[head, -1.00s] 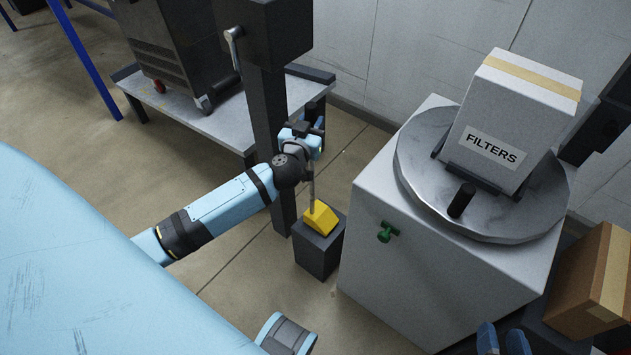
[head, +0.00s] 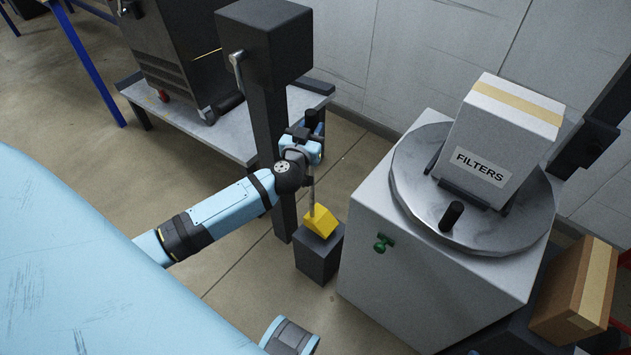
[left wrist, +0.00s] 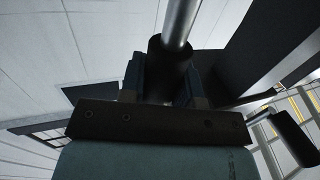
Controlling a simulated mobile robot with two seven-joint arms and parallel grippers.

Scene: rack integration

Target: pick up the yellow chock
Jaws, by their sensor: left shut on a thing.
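The yellow chock (head: 321,221) is a wedge block with a thin metal rod rising from it, seen in the head view at the top of a dark pedestal (head: 319,262). Whether it touches the pedestal or sits just above it, I cannot tell. My left gripper (head: 309,137) is above the chock, shut on the dark grip at the upper end of the rod. In the left wrist view, the fingers (left wrist: 162,80) close around this black grip (left wrist: 161,62), with the metal rod (left wrist: 181,22) extending beyond it.
A grey cabinet (head: 425,285) with a green knob (head: 383,243) stands right of the pedestal. Its round turntable (head: 415,205) bears a FILTERS box (head: 500,145). A black post (head: 270,130) and low table (head: 225,140) stand behind my arm. A cardboard box (head: 570,290) is far right.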

